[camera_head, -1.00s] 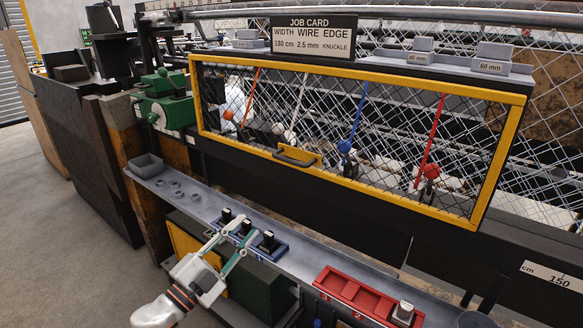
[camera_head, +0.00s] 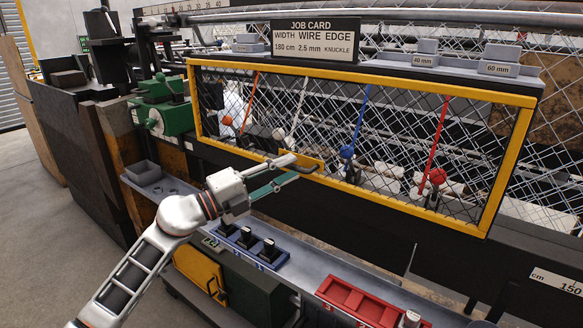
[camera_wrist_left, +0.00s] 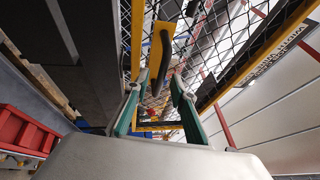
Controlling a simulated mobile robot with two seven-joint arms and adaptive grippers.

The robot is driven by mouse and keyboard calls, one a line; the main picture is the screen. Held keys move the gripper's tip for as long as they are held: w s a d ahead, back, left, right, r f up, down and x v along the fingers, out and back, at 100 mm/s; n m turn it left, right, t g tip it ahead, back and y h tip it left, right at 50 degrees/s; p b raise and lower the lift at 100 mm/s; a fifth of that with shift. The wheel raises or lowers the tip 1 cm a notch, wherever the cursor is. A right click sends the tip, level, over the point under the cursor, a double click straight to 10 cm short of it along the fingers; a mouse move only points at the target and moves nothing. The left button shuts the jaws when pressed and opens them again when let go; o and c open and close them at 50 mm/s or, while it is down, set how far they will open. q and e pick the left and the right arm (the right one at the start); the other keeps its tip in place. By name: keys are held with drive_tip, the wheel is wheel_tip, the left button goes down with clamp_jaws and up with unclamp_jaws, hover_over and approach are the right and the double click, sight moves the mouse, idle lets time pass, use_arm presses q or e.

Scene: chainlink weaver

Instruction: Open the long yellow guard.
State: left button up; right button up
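The long yellow guard (camera_head: 362,82) is a yellow frame with wire mesh, lying flat across the machine front in the head view and looking shut. Its dark bar handle (camera_head: 312,168) is on the lower edge, left of the middle, and also shows in the left wrist view (camera_wrist_left: 161,62). My left gripper (camera_head: 294,167) is at this handle, partly covering it. In the left wrist view its two green-and-grey fingers (camera_wrist_left: 158,88) are apart, with the handle's end between or just beyond their tips. I cannot tell whether they touch it. My right gripper is not in view.
Below the guard runs a grey shelf (camera_head: 303,277) with a blue switch panel (camera_head: 272,256) and a red tray (camera_head: 355,305). A green device (camera_head: 165,118) stands left of the guard. The job card (camera_head: 315,40) sits above it. Orange, white, blue and red levers are behind the mesh.

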use_arm(q)
drive_tip(key=shift+x, duration=0.95)
clamp_jaws()
drive_tip(key=shift+a, duration=0.1)
